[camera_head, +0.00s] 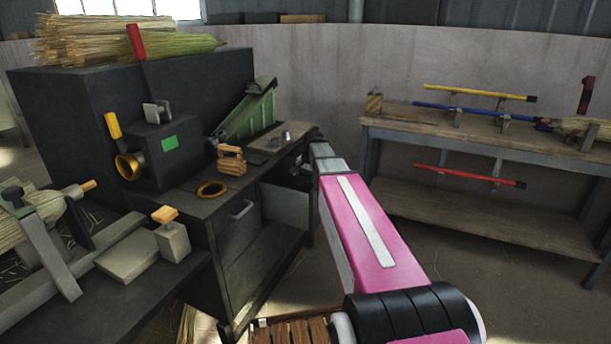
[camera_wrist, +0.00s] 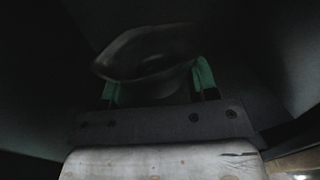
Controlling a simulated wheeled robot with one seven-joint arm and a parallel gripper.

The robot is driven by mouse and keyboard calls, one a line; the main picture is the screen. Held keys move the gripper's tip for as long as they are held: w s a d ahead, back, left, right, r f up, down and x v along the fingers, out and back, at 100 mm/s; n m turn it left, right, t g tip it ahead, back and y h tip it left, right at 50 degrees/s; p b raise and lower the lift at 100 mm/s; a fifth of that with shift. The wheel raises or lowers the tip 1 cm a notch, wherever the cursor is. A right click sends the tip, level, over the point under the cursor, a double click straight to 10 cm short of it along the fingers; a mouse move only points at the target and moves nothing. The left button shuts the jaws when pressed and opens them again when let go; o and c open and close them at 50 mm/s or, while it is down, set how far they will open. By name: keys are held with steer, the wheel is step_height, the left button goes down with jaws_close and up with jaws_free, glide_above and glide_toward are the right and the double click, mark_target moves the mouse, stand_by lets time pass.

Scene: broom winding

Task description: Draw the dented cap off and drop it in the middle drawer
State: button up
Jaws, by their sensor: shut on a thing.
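In the wrist view, my gripper (camera_wrist: 155,84) is shut on a dark cup-like piece, the dented cap (camera_wrist: 148,58). Its wide rim looks bent out of round, and green finger pads show on both sides of it. The space around it is very dark, with shadowed walls close by. In the head view, my pink arm reaches toward the right end of the dark bench, where an open drawer (camera_head: 285,206) stands out from the front. My gripper and the cap are not clear there. I cannot tell whether this drawer is the middle one.
The dark bench carries a brass ring (camera_head: 212,189), a wooden block piece (camera_head: 231,160), a green sloped rack (camera_head: 249,112) and a machine with a brass mouth (camera_head: 130,166). A wooden table (camera_head: 480,140) with coloured handles stands at the right. Floor is open between them.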

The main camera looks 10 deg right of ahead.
steer(key=shift+s+d+x, duration=0.15)
steer(key=shift+d+x, duration=0.05)
steer(key=shift+x, duration=0.9)
steer(key=shift+s+d+x, duration=0.1)
steer(key=shift+d+x, duration=0.1)
steer(key=shift+x, duration=0.9)
steer(key=shift+s+d+x, duration=0.15)
steer(key=shift+x, duration=0.9)
steer(key=shift+f, duration=0.15)
steer(key=o, duration=1.2)
steer(key=shift+r, duration=0.3)
steer(key=shift+w+a+v, duration=0.1)
steer(key=shift+a+v, duration=0.05)
steer(key=shift+v, duration=0.7)
steer(key=shift+w+a+v, duration=0.1)
steer(key=shift+a+v, duration=0.05)
steer(key=shift+v, duration=0.75)
steer(key=shift+w+a+v, duration=0.1)
steer(key=shift+a+v, duration=0.05)
steer(key=shift+v, duration=0.7)
steer(key=shift+r, duration=0.2)
steer(key=shift+w+a+r+v, duration=0.1)
steer(key=shift+w+a+v, duration=0.2)
steer(key=shift+v, duration=1.65)
steer(key=shift+w+a+r+v, duration=0.15)
steer(key=shift+a+v, duration=0.2)
steer(key=shift+v, duration=1.55)
steer(key=shift+w+a+v, duration=0.25)
steer(key=shift+a+v, duration=0.1)
steer(key=shift+v, duration=1.6)
